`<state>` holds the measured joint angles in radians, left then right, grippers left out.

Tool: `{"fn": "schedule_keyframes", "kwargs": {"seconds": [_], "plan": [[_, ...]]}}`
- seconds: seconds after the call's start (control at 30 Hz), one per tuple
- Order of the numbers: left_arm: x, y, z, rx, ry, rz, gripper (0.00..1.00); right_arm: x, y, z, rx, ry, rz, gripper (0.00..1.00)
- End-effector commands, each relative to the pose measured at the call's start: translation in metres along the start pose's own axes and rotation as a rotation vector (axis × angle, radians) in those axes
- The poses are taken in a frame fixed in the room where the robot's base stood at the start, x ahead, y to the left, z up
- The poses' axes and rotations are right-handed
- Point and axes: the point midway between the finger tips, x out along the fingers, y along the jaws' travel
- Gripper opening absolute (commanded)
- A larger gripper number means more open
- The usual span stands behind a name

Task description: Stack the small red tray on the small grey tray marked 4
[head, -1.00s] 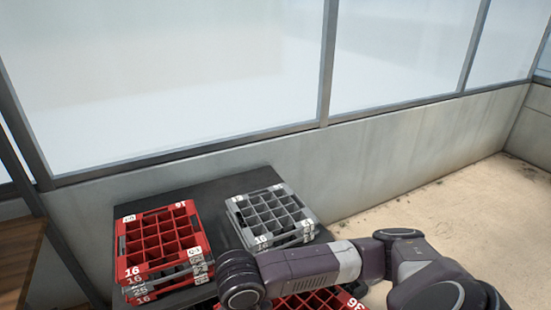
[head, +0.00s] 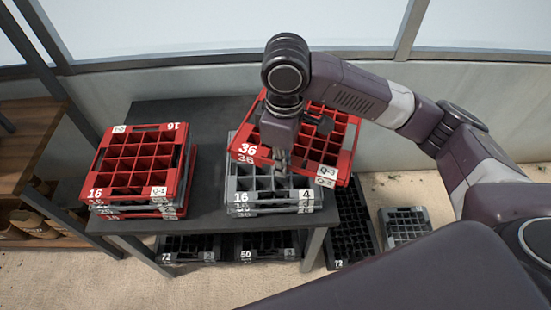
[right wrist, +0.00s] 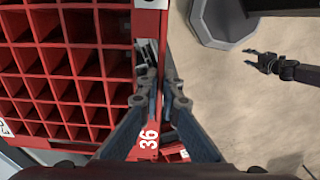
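A red tray marked 36 (head: 330,138) is tilted over the grey tray marked 4 (head: 273,197) and covers its back part. A second 36 shows just under its front rim. My right gripper (head: 283,160) is shut on the red tray's front wall. In the right wrist view, the fingers (right wrist: 158,88) pinch the red wall (right wrist: 145,110) beside the 36. I cannot tell whether the red tray touches the grey one, which shows 16 and 4 on its front. A small dark gripper, my left one (right wrist: 254,60), hangs away from the trays with its fingers apart.
A stack of red and grey trays (head: 135,190) marked 16 stands on the left of the dark table (head: 208,185). Black trays (head: 187,247) sit below the table, and more stand on the floor (head: 350,237) at right. A wooden shelf (head: 30,150) is at left.

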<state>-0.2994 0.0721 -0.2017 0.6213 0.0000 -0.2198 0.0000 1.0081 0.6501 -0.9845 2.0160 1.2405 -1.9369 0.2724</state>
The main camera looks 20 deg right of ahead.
Motion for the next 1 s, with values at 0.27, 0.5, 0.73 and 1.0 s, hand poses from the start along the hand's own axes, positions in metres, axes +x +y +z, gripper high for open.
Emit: {"fn": "schedule_keyframes", "kwargs": {"seconds": [0.27,0.5,0.73,1.0], "plan": [[0.001,-0.015,0.006,0.001,-0.008,-0.017,0.40,-0.053,0.007,-0.026,-0.352,-0.003,0.006,0.00],[0.003,-0.013,0.007,0.001,-0.009,-0.015,0.40,-0.023,0.006,-0.026,-0.395,-0.009,-0.002,0.00],[-0.004,-0.002,0.003,0.001,-0.006,-0.002,0.40,0.037,0.006,-0.025,-0.394,-0.010,0.001,0.00],[-0.009,-0.001,0.002,0.002,-0.003,-0.001,0.40,0.091,0.007,-0.026,-0.393,-0.006,0.005,0.00]]}}
